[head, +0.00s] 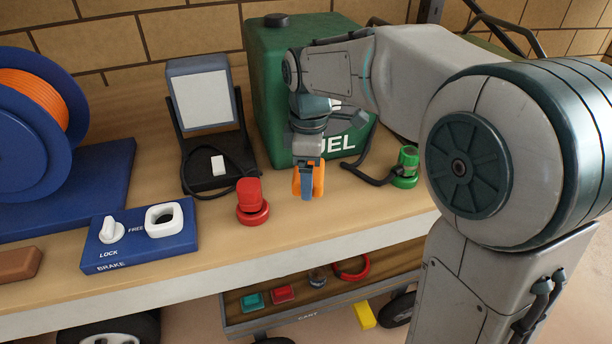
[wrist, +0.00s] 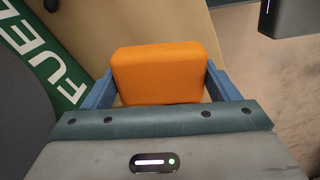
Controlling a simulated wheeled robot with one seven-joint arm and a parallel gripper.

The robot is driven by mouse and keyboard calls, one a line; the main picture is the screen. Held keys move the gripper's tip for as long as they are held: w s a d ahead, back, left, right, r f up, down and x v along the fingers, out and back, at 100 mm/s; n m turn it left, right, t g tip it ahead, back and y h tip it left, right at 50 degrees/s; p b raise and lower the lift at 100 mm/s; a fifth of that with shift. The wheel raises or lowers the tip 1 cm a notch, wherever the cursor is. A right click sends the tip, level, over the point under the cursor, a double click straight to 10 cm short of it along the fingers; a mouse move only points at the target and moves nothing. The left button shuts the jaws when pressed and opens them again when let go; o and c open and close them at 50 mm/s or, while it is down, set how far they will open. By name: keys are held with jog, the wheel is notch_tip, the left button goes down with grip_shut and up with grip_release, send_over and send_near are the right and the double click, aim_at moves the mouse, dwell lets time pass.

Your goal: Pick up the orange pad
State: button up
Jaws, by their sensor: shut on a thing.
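The orange pad (wrist: 160,75) is a rounded orange block between the two blue fingers of my gripper (wrist: 158,90) in the wrist view. In the head view the orange pad (head: 296,181) shows on both sides of a blue finger of my gripper (head: 308,183). My gripper is shut on the pad and points down over the bench in front of the green fuel can. Whether the pad touches the bench top I cannot tell.
The green fuel can (head: 270,75) stands close behind my gripper. A red knob (head: 251,205) is to its left and a green fitting with a black hose (head: 405,168) to its right. The blue brake panel (head: 140,250) lies further left. A cart (head: 330,304) stands below the bench edge.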

jog(key=s+d+b, duration=0.1)
jog(key=s+d, duration=0.1)
jog(key=s, duration=0.6)
jog(key=s+d+b, duration=0.1)
jog(key=s+d, duration=0.1)
jog(key=s, duration=0.7)
jog(key=shift+d, duration=0.4)
jog(key=o, duration=0.5)
jog(key=c, duration=0.3)
